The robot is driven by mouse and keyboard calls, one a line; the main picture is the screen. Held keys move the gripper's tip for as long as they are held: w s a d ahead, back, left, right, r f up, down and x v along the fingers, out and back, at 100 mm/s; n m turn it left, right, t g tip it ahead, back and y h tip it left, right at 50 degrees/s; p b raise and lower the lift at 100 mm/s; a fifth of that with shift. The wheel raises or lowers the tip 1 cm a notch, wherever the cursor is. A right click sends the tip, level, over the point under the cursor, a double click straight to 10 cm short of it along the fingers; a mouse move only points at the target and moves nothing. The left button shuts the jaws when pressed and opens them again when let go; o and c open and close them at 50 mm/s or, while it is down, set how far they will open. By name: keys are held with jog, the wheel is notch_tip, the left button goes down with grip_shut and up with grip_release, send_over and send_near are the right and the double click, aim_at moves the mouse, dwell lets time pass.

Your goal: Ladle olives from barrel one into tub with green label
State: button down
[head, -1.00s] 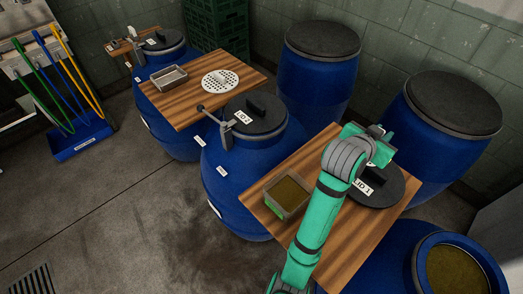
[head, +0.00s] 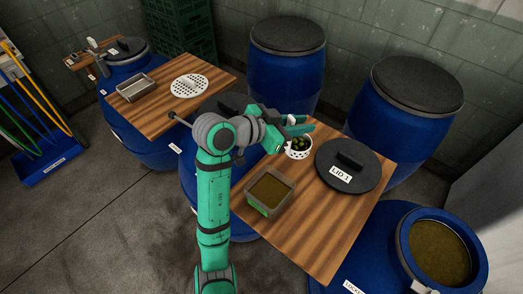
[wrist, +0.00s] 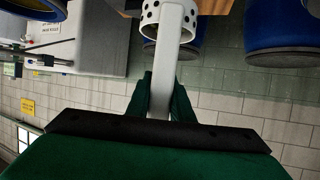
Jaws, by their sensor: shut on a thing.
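My gripper (head: 294,127) is shut on the handle of a white perforated ladle (head: 297,153). Its bowl holds several dark green olives (head: 300,142) and hangs above the far left part of the wooden board. In the wrist view the pale handle (wrist: 172,65) runs from between the fingers (wrist: 170,98) to the perforated bowl (wrist: 151,20). The tub with the green label (head: 258,207) stands on the board, nearer than the ladle; a brownish-green surface shows inside it. The open barrel (head: 405,243) at bottom right is full of similar dark content; its label is only partly readable.
The lid marked LID 1 (head: 350,185) lies on the board (head: 320,235), right of the ladle. Closed blue barrels (head: 286,85) stand behind. Another board (head: 165,122) at left carries a metal tray (head: 137,90) and a white perforated disc (head: 190,86). The board's front is clear.

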jog(key=s+a+m+g+h, duration=0.2)
jog(key=s+a+m+g, duration=0.1)
jog(key=s+a, duration=0.7)
jog(key=shift+w+d+f+g+y, duration=0.5)
jog(key=shift+d+f+g+y, duration=0.4)
jog(key=shift+d+f+y, duration=1.2)
jog(key=shift+w+d+f+g+y, duration=0.5)
jog(key=shift+d+f+g+y, duration=0.55)
jog(key=shift+y, duration=1.9)
jog(key=shift+w+d+f+g+y, duration=0.65)
jog(key=shift+d+f+y, duration=0.95)
jog(key=shift+y, duration=0.95)
jog(key=shift+s+a+f, duration=0.1)
jog(key=shift+s, duration=0.05)
